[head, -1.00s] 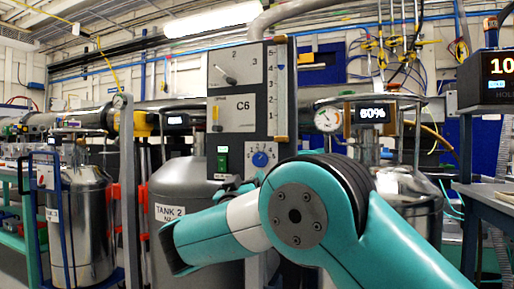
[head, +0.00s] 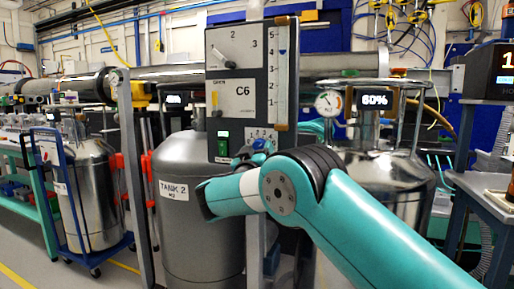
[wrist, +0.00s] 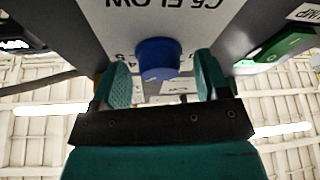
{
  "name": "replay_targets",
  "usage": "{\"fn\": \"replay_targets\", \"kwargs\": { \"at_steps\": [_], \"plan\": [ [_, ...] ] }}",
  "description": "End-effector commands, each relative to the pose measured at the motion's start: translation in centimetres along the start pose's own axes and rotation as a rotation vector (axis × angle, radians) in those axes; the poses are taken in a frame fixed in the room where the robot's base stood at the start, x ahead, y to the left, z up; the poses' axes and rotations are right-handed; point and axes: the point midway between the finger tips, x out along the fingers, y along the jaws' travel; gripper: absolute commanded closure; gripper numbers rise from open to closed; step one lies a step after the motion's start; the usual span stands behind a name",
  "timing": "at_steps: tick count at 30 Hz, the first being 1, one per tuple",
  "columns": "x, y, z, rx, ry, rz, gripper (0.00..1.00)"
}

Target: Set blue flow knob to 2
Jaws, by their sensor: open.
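In the wrist view the knob is between the two green fingers of my gripper (wrist: 163,82), with a gap on each side. My gripper is open and points up at the panel face. The white number scale shows partly around the knob, upside down; I cannot tell which number the knob points to. In the head view my arm covers most of the knob (head: 262,147), and the fingers are hidden.
A green switch (head: 222,143) is close left of the knob, and also shows in the wrist view (wrist: 268,52). A selector dial (head: 231,58) and a vertical slider scale (head: 281,80) are higher up. Tank 2 (head: 180,200) stands below; a 60% display (head: 376,100) is at the right.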

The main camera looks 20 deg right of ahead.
Motion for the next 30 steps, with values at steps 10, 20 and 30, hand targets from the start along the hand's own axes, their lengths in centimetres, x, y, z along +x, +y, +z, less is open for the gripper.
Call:
{"fn": "replay_targets", "kwargs": {
  "at_steps": [10, 20, 30],
  "plan": [
    [0.41, 0.02, -0.03, -0.001, 0.001, 0.000, 0.34],
    [0.38, -0.01, -0.08, -0.001, 0.001, -0.001, 0.81],
    [0.43, 0.09, -0.33, -0.087, 0.000, -0.039, 0.81]
  ]
}}
